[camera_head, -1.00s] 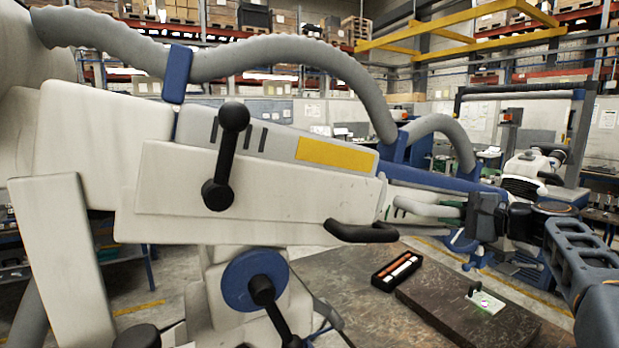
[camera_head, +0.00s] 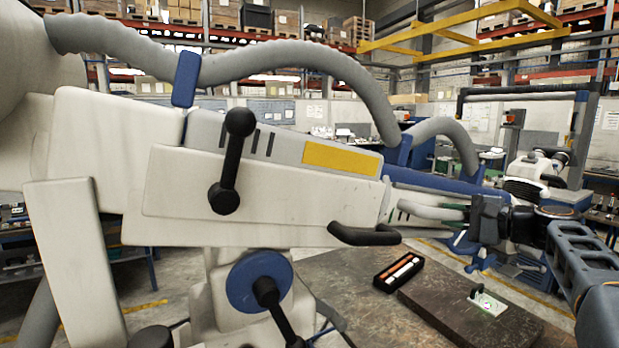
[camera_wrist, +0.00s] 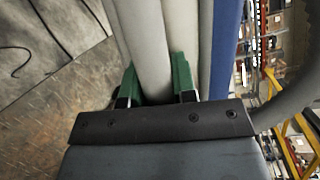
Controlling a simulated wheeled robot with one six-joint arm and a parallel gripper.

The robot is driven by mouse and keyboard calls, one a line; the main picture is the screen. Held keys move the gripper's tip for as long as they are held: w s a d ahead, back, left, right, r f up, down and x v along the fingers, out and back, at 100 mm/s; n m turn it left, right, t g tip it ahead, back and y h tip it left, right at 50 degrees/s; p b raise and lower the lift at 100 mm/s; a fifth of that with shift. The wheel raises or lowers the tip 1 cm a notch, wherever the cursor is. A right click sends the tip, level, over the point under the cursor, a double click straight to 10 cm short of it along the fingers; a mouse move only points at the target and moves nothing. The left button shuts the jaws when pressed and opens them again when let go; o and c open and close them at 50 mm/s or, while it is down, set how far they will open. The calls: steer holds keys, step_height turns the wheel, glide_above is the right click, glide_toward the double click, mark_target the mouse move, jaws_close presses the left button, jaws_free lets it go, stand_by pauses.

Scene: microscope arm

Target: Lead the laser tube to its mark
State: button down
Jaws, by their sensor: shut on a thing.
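The laser tube appears to be the pale grey rod (camera_head: 432,211) at the far end of the large white microscope arm (camera_head: 230,200). My gripper (camera_head: 470,213) reaches in from the right at its tip. In the wrist view, the green fingers of my gripper (camera_wrist: 157,86) are shut around a pale grey tube (camera_wrist: 150,45). A second grey tube runs close beside it. The tube's far end is hidden by my gripper.
A black tray (camera_head: 398,272) with pale and orange rods lies on the dark table (camera_head: 450,320). A black handle (camera_head: 362,235) sticks out under the white arm. Grey hoses (camera_head: 300,62) arch above it. A microscope (camera_head: 530,172) stands behind my wrist.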

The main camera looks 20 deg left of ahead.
steer(key=shift+w+d+f+p, duration=0.3)
steer(key=shift+w+d+p, duration=0.2)
steer(key=shift+w+d, duration=0.35)
steer(key=shift+c, duration=0.6)
jaws_free()
stand_by(0.3)
steer(key=shift+s, duration=0.1)
